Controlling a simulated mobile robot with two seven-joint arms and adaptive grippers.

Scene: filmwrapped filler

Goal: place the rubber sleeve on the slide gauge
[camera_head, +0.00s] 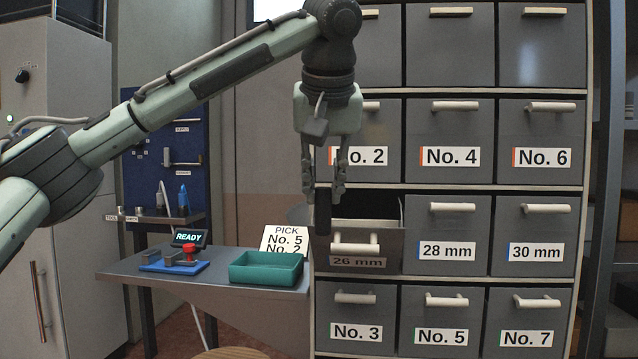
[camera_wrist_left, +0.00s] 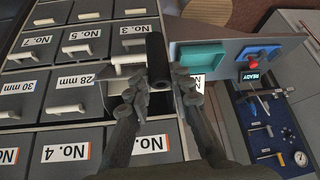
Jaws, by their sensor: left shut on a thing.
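My left gripper (camera_head: 323,188) is shut on a black cylinder, the rubber sleeve (camera_head: 323,214), which hangs upright below the fingers. The sleeve (camera_wrist_left: 157,62) also shows between the fingertips in the left wrist view. It overlaps the left end of the pulled-out 26 mm drawer (camera_head: 385,257); I cannot tell whether its lower end is clear of the rim. A blue-based fixture with grey blocks and a red knob, apparently the slide gauge (camera_head: 173,266), stands on the side table, well left of the gripper and lower. My right gripper is not in view.
The side table (camera_head: 220,298) also holds a green tray (camera_head: 266,268), a READY display (camera_head: 188,238) and a PICK card (camera_head: 284,240). Closed labelled drawers (camera_head: 447,156) surround the open one. A blue tool board (camera_head: 165,150) hangs behind the table.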

